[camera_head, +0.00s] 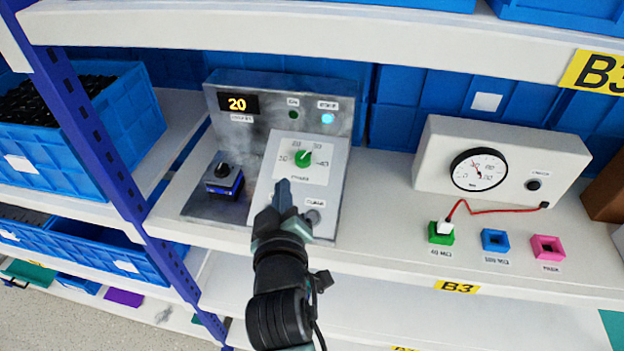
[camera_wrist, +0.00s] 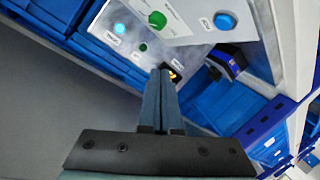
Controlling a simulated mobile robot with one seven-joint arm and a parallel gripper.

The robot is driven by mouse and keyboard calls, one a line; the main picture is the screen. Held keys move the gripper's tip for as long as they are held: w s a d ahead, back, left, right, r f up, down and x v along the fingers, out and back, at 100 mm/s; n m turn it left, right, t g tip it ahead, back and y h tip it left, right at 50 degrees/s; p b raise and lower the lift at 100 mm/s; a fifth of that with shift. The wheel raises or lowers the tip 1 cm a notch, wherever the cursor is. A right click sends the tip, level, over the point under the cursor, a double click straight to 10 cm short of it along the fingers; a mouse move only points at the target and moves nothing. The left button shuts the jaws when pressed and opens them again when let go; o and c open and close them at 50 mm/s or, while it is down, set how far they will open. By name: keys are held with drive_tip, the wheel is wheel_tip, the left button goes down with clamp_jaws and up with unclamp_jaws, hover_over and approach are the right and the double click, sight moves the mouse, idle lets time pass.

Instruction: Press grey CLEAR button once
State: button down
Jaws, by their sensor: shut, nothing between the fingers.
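The grey CLEAR button (camera_head: 313,216) sits low on the right of the white sloping panel (camera_head: 333,165) in the head view. It is outside the wrist view. My gripper (camera_head: 283,188) is shut and empty, in front of the panel, left of the CLEAR button and below the green knob (camera_head: 302,158). I cannot tell how far it is from the panel. The closed fingertips (camera_wrist: 163,72) point at the device in the wrist view. A round blue button (camera_wrist: 225,20) shows there on the white panel; my gripper seems to hide it in the head view.
The metal back plate has a display reading 20 (camera_head: 238,103), a dark green lamp (camera_head: 293,115) and a lit cyan lamp (camera_head: 327,118). A black knob on a blue box (camera_head: 223,180) stands left. A gauge box (camera_head: 500,160) and coloured sockets are right. A shelf (camera_head: 330,42) hangs above.

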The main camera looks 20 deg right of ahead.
sight(312, 218)
drive_tip(key=s+d+g+p, duration=0.1)
drive_tip(key=s+p, duration=0.1)
drive_tip(key=p, duration=0.2)
drive_tip(key=s+d+n+g+p, duration=0.1)
drive_tip(key=d+p, duration=0.1)
drive_tip(key=p, duration=0.2)
drive_tip(key=shift+s+n+g+h, duration=0.3)
drive_tip(key=shift+s, duration=0.1)
drive_tip(key=w+f+b, duration=0.1)
drive_tip(key=f+b, duration=0.1)
drive_tip(key=w+d+f+b, duration=0.1)
drive_tip(key=f+b, duration=0.1)
drive_tip(key=f, duration=0.1)
drive_tip(key=d+f+b, duration=0.1)
drive_tip(key=f+b, duration=0.2)
drive_tip(key=shift+w, duration=0.4)
drive_tip(key=shift+f, duration=0.1)
idle(1.3)
drive_tip(key=shift+w+f+b, duration=0.15)
drive_tip(key=shift+f+b, duration=0.15)
drive_tip(key=shift+b, duration=0.05)
